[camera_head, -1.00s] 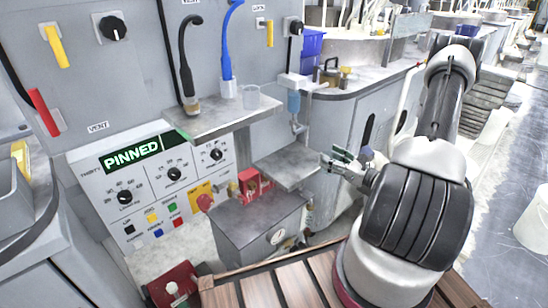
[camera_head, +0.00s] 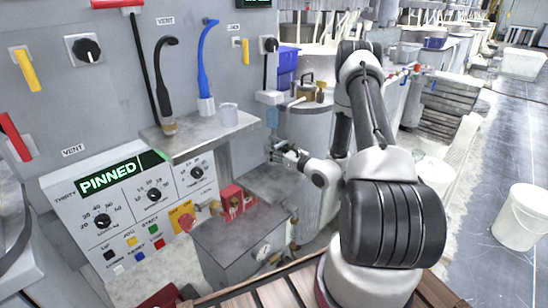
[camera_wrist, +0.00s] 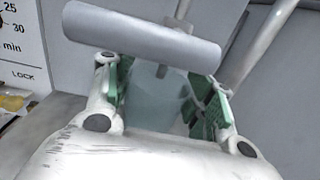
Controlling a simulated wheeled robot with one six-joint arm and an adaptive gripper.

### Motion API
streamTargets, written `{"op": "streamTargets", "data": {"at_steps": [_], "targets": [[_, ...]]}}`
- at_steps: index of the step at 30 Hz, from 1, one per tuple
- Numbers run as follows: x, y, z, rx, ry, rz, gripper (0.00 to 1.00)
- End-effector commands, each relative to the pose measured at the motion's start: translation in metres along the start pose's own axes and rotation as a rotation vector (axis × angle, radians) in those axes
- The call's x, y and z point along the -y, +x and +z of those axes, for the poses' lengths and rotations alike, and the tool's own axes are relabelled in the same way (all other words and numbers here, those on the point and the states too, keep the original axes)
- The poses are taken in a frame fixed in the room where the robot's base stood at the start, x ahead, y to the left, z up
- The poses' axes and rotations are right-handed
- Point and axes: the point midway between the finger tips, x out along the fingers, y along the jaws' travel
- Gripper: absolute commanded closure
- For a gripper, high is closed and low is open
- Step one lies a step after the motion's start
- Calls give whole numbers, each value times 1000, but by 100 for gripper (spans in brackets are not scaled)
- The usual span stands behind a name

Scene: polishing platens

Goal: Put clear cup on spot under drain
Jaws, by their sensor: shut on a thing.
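My gripper (camera_wrist: 163,92) has its green pads on either side of a see-through cup (camera_wrist: 155,108) and is shut on it. In the head view my gripper (camera_head: 287,158) is beside the drain pipe (camera_head: 275,143), above the small grey ledge (camera_head: 262,180) under the drain; the held cup is hard to make out there. In the wrist view a grey horizontal tube (camera_wrist: 140,36) crosses just beyond the cup, with a thin pipe behind it. I cannot tell whether the cup touches the ledge.
A white bucket (camera_head: 520,215) stands on the floor at right.

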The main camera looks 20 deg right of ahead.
Motion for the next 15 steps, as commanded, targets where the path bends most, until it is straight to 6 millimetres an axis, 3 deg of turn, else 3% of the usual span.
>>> {"op": "streamTargets", "data": {"at_steps": [2, 7, 15], "targets": [[-1, 8, -4, -2, 0, 2, 73], [0, 7, -32, -1, 1, 1, 73], [0, 6, -35, 0, 0, 1, 73]]}}
